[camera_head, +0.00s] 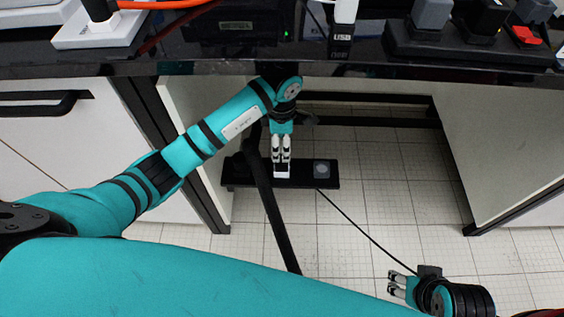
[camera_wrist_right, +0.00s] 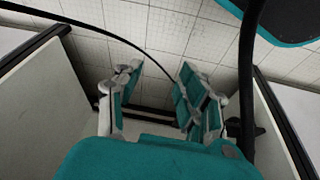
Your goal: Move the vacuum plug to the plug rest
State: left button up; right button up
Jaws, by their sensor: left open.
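A small white block, which looks like the vacuum plug (camera_head: 282,172), sits on a dark bar (camera_head: 240,184) low under the desk. My left gripper (camera_head: 281,160) points down with its fingertips right at the top of the white block; it is open, and I cannot tell whether the fingers touch it. A grey round spot (camera_head: 321,169) shows on the bar to the right; I cannot tell which part is the plug rest. My right gripper (camera_head: 392,283) is open and empty at the lower right; its spread fingers show in the right wrist view (camera_wrist_right: 155,95).
A thin black cable (camera_head: 365,234) runs from the bar toward my right gripper. A thick black pole or hose (camera_head: 272,210) slants down before the bar. The desk edge (camera_head: 380,70) is above, with white cabinet panels (camera_head: 470,150) beside. Tiled floor (camera_head: 345,235) is mostly free.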

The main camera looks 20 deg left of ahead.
aim_at(281, 159)
pick_arm(q)
jog(key=shift+f, duration=0.15)
pick_arm(e)
jog(key=shift+w, duration=0.1)
